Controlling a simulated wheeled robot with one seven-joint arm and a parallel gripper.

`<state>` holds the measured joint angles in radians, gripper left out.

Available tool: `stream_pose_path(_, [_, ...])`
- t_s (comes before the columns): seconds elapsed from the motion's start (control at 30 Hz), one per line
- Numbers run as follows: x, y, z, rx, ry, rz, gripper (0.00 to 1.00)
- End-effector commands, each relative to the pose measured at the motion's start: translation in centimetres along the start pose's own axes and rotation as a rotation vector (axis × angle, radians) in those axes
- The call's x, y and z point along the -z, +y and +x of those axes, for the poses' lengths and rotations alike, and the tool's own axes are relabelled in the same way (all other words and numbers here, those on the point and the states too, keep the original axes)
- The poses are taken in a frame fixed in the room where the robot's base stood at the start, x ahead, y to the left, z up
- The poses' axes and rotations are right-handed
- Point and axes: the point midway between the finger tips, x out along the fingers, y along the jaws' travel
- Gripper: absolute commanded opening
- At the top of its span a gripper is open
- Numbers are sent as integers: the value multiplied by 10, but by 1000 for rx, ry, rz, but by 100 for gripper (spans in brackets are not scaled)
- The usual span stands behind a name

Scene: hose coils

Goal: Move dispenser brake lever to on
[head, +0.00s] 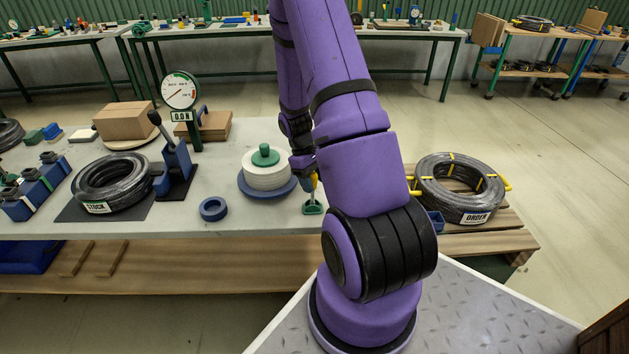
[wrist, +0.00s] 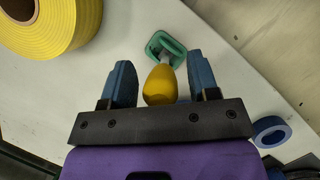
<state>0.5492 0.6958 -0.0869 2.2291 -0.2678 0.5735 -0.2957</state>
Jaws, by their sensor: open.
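A small lever with a yellow knob (wrist: 160,84) rises from a green base (wrist: 166,46) on the table. I take it for the dispenser brake lever; its on or off marking is not readable. In the head view its green base (head: 313,208) stands right of a white reel with a green hub (head: 265,172) on a blue disc. My gripper (wrist: 158,76) is open, with its blue fingers on either side of the yellow knob. I see no clear contact. In the head view my arm mostly hides my gripper.
A yellow roll (wrist: 50,25) is close by in the wrist view, hidden in the head view. A blue ring (head: 213,208) lies near the table's front edge. A dark-handled blue tool (head: 174,165) and a STOCK hose coil (head: 112,182) stand left; an ORDER coil (head: 458,187) lies right.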

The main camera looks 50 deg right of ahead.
Motion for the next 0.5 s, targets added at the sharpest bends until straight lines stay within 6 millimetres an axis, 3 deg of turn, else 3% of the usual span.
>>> stream_pose_path(0.27, [0,0,1,0,1,0,55])
stream_pose_path(0.5, [0,0,1,0,1,0,0])
